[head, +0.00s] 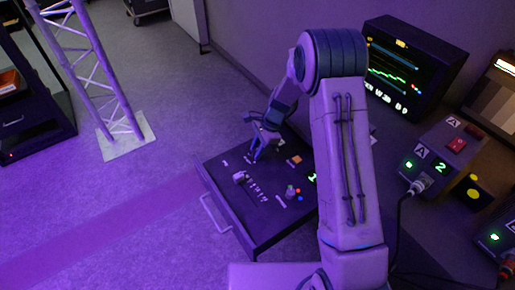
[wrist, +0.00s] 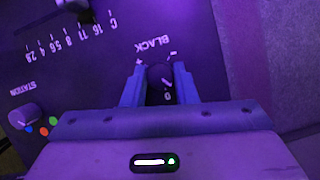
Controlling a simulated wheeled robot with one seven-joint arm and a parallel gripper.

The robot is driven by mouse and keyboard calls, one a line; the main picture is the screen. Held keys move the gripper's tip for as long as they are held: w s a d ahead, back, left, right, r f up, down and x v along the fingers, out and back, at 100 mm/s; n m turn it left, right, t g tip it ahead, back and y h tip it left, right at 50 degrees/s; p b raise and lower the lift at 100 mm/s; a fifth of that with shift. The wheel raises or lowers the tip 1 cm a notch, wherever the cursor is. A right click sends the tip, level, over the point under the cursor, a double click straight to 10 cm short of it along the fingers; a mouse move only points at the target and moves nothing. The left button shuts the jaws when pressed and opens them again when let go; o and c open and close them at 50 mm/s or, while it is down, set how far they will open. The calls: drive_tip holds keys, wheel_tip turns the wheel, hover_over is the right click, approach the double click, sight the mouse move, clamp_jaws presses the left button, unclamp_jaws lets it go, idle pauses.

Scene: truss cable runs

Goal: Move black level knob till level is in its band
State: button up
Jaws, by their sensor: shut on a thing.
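The black level knob (wrist: 160,80) sits on the dark control panel (wrist: 95,75) under the printed word BLACK, with a plus and a minus mark beside it. My gripper (wrist: 159,85) is shut on this knob, one finger on each side, in the wrist view. In the head view my gripper (head: 262,150) reaches down to the far part of the panel, and the knob is hidden there. The monitor (head: 402,72) at the upper right shows a green trace between thin horizontal lines. I cannot tell whether the trace lies in its band.
Another knob (wrist: 25,117) marked STATION and colored buttons are on the panel, beside an f-stop scale. Grey boxes with lit numbers (head: 440,166) and a cable stand at the right. A truss tower (head: 95,75) stands at the left. Floor left of the panel is clear.

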drive_tip(key=n+g, duration=0.1)
drive_tip(key=n, duration=0.2)
drive_tip(key=n+h, duration=0.1)
drive_tip(key=n, duration=0.2)
drive_tip(key=shift+w+a+n+g+h, duration=0.1)
drive_tip(key=shift+w+n+g+h, duration=0.1)
drive_tip(key=shift+n+g+h, duration=0.15)
idle(0.4)
drive_tip(key=o, duration=1)
drive_tip(key=v, duration=1.4)
drive_tip(key=shift+f, duration=0.1)
